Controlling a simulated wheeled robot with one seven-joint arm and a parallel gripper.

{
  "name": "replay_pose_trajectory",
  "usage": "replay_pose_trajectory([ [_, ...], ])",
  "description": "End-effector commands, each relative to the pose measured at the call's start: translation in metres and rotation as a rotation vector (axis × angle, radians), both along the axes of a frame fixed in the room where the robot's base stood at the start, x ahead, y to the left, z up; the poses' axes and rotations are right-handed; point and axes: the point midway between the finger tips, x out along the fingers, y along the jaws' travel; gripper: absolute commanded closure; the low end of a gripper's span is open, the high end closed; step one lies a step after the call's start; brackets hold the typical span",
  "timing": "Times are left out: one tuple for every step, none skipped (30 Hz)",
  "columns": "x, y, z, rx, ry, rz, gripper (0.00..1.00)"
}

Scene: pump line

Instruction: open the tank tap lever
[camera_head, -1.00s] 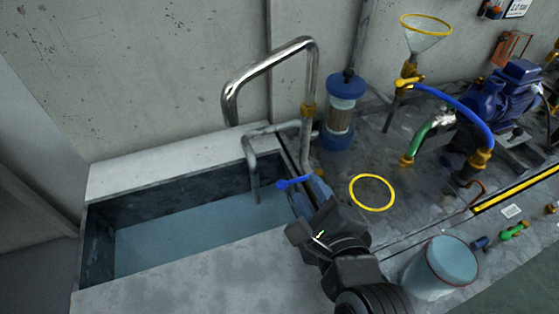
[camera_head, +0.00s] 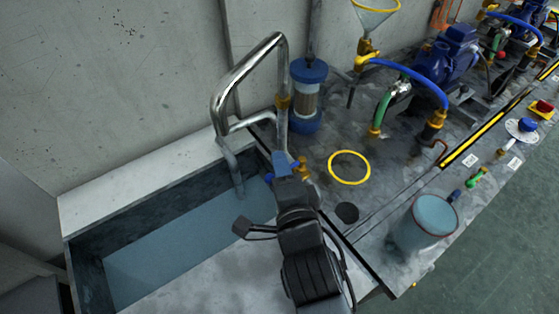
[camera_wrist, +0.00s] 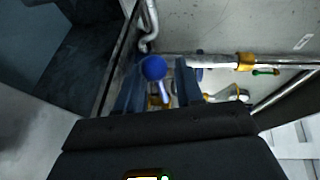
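The tank tap lever (camera_wrist: 153,68) is blue with a round knob end and shows in the wrist view between my two blue fingers. My gripper (camera_wrist: 160,88) is open around the lever in that view. Brass parts of the tap show just behind the lever. In the head view, my gripper (camera_head: 285,163) is at the tank's right end, and its dark body hides most of the tap.
The water tank (camera_head: 90,205) lies left, with a bent steel pipe (camera_head: 240,72) rising behind. A blue-capped filter (camera_head: 308,95) stands behind my gripper. A yellow ring (camera_head: 349,168) lies on the bench to the right, and a bucket (camera_head: 425,225) stands front right.

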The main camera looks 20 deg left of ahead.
Motion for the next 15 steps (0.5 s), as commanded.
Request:
replay_pose_trajectory([
  [0.0049,0.0035,0.0001,0.000,0.001,-0.001,0.64],
  [0.0067,0.0050,-0.0004,-0.001,0.001,-0.001,0.64],
  [0.0087,0.0067,-0.0013,-0.001,0.001,0.000,0.64],
  [0.0099,0.0078,-0.0019,-0.001,0.001,0.000,0.64],
  [0.0109,0.0087,-0.0022,-0.001,0.001,0.001,0.64],
  [0.0120,0.0094,-0.0023,0.001,0.001,0.001,0.64],
  [0.0124,0.0098,-0.0024,0.001,0.001,0.001,0.64],
  [0.0127,0.0099,-0.0026,0.001,0.001,0.000,0.64],
  [0.0129,0.0099,-0.0028,0.001,0.001,0.000,0.64],
  [0.0129,0.0099,-0.0029,0.001,0.001,0.000,0.64],
  [0.0129,0.0097,-0.0030,0.001,0.001,0.000,0.64],
  [0.0128,0.0097,-0.0029,0.001,0.001,0.000,0.64],
  [0.0129,0.0096,-0.0030,0.001,0.001,0.000,0.64],
  [0.0129,0.0096,-0.0030,0.001,0.001,0.000,0.64],
  [0.0128,0.0095,-0.0030,0.001,0.001,0.000,0.67],
])
